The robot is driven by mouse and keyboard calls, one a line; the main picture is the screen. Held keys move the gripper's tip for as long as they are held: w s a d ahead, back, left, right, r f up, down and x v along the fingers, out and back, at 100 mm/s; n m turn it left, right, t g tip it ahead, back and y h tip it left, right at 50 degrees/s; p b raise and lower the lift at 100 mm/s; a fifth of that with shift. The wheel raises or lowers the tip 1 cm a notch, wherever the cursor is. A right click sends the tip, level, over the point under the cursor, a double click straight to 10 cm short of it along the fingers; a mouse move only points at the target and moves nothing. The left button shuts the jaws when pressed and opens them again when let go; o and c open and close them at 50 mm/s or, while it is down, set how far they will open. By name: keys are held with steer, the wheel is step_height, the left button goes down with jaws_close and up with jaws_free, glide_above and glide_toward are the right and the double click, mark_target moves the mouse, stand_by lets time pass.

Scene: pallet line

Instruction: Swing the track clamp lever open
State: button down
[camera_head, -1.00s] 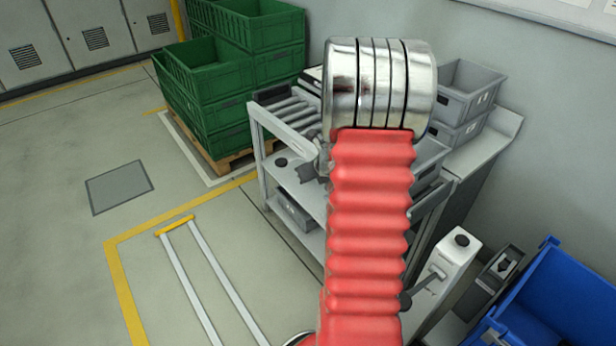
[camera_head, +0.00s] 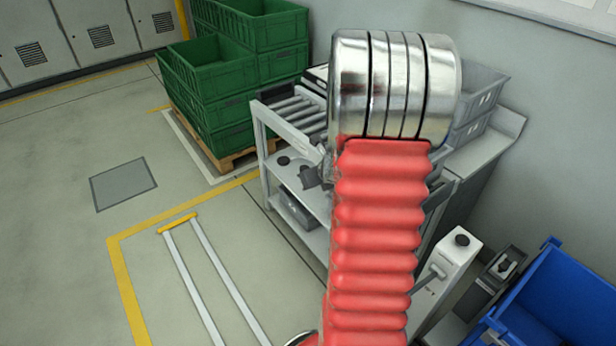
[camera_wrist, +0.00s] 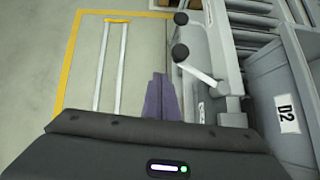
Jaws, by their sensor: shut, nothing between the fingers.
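The track clamp lever (camera_wrist: 198,68) is a pale arm with a black knob (camera_wrist: 180,52) at its end, beside the grey cart frame in the wrist view. It slants from the knob down right to its pivot. My gripper (camera_wrist: 161,78) shows as dark purplish fingers, shut and empty, below and left of that knob; contact cannot be told. My red arm hides much of the cart there.
The grey cart (camera_head: 263,148) carries rollers and grey bins; a bin labelled D2 (camera_wrist: 288,115) is at right in the wrist view. Green crates (camera_head: 208,95) stand behind it, a blue bin (camera_head: 560,300) front right. The floor at left is mostly open, with two rails (camera_head: 190,275).

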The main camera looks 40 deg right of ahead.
steer(key=s+a+r, duration=0.3)
steer(key=s+r, duration=0.2)
steer(key=r, duration=0.1)
steer(key=shift+a+r, duration=0.2)
steer(key=shift+r, duration=0.15)
stand_by(0.7)
steer(key=s+a+r+m, duration=0.4)
steer(key=a+m, duration=0.6)
steer(key=m, duration=0.1)
steer(key=s+a+r+m+g+y, duration=0.1)
steer(key=s+a+r+m, duration=0.3)
steer(key=a+m, duration=0.7)
steer(key=s+a+r+m+g, duration=0.1)
steer(key=s+a+r+m, duration=0.3)
steer(key=a+m, duration=0.7)
steer(key=shift+r+y, duration=0.4)
steer(key=shift+s+d, duration=0.1)
